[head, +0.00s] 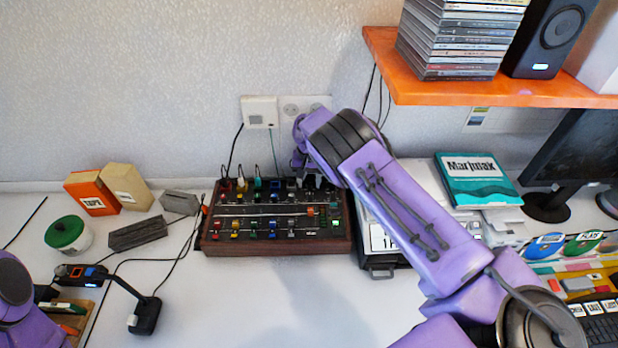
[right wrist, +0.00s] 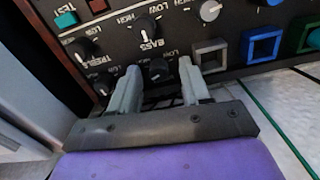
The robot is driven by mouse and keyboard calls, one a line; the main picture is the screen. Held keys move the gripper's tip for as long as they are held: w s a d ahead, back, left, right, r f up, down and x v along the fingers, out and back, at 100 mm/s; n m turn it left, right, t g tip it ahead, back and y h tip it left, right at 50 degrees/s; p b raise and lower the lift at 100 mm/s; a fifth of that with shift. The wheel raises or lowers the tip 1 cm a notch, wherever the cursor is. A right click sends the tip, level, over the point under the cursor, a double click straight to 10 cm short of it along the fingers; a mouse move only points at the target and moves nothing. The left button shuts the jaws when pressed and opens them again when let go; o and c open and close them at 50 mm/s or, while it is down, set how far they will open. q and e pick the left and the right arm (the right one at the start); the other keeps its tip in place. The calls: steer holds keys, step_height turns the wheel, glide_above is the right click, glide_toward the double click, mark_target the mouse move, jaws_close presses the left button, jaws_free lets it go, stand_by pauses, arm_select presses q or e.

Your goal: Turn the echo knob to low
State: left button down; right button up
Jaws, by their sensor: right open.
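The mixer (head: 278,247) is a dark panel with wooden sides, coloured buttons and sliders, against the wall in the head view. In the right wrist view its black knobs have white pointers and HIGH and LOW marks; TREBLE and BASS are readable, but I cannot read an echo label. My right gripper (right wrist: 160,75) is open at the panel, with a black knob (right wrist: 158,70) between its fingertips. I cannot tell whether they touch it. Other knobs (right wrist: 145,26) (right wrist: 85,48) are beyond and to the left. In the head view my right arm hides the gripper tips and the mixer's upper right.
An orange shelf (head: 500,96) with CD cases (head: 460,45) and a speaker (head: 545,40) overhangs at the right. Boxes (head: 125,186), a green-lidded tub (head: 66,233) and cables lie left of the mixer. The white desk in front of it is clear.

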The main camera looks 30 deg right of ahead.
steer(key=shift+s+r, duration=0.1)
steer(key=shift+s, duration=0.1)
steer(key=shift+w, duration=0.1)
jaws_close()
steer(key=shift+n+b, duration=0.4)
steer(key=shift+n, duration=0.4)
steer(key=shift+n+b, duration=0.3)
steer(key=shift+n, duration=1.2)
jaws_free()
